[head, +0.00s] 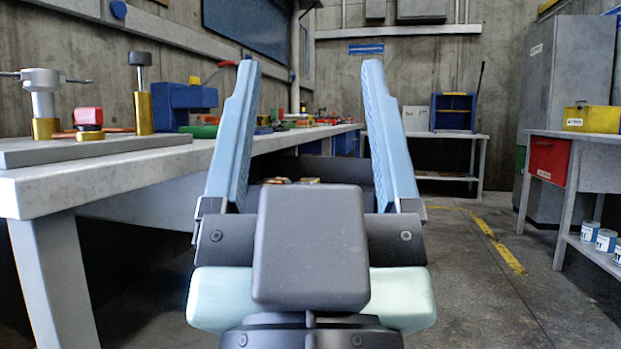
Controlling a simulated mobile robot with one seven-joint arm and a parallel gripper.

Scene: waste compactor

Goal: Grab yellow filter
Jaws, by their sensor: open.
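My gripper (311,66) fills the middle of the head view, with its two blue fingers upright, wide apart and nothing between them. No object is clearly recognisable as a yellow filter. On the left bench stand brass-yellow pieces: a tall cylinder with a black knob (143,108), a base under a grey T-handled tool (46,128), and a short piece with a red cap (89,119). A yellow box (592,119) sits on the right bench. My gripper is apart from all of these.
The long left bench (60,185) has a blue vise (183,103) and several small items farther back. A right bench (590,150) has a red drawer and cans below. A back table (455,135) holds a blue rack. Floor between the benches is clear, with a yellow line.

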